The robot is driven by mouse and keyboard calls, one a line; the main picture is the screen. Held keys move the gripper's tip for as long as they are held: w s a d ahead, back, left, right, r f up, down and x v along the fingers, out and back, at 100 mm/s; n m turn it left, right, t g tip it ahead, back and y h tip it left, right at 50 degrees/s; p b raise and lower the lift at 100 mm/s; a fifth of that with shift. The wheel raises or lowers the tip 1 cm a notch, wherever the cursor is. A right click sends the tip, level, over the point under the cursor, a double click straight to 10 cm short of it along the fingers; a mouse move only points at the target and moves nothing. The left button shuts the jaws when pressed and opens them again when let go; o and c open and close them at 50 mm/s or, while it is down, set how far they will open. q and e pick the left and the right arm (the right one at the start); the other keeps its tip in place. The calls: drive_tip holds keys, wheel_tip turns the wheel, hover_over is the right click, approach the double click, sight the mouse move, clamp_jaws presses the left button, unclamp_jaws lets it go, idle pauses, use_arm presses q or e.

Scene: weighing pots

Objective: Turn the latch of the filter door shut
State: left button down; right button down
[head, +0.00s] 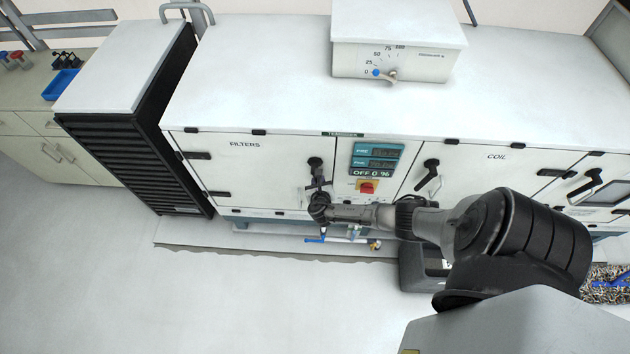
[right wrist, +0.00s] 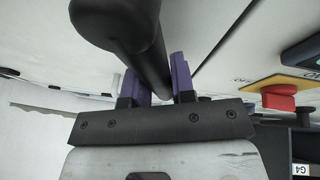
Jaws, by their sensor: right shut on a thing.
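The filter door (head: 245,172) is the white panel marked FILTERS on the front of the long white cabinet, and it looks flush with the frame. Its black latch (head: 315,163) is at the door's right edge, with the handle hanging roughly downward from its pivot. My right gripper (head: 319,188) is at the handle's lower part. In the right wrist view the purple fingers of my right gripper (right wrist: 154,78) sit on either side of the black latch handle (right wrist: 140,45) and are shut on it. My left gripper is out of view.
A control panel (head: 376,160) with displays and a red switch (head: 367,187) is just right of the latch. The coil door (head: 490,165) has its own slanted black latch (head: 429,175). Blue-handled piping (head: 340,240) runs below. The floor in front is clear at left.

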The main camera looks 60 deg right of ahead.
idle(0.3)
drive_tip(key=c, duration=1)
unclamp_jaws()
drive_tip(key=shift+o, duration=0.2)
drive_tip(key=shift+a, duration=0.1)
drive_tip(key=shift+s+a+r, duration=0.2)
drive_tip(key=p+v, duration=0.4)
drive_tip(key=v, duration=0.9)
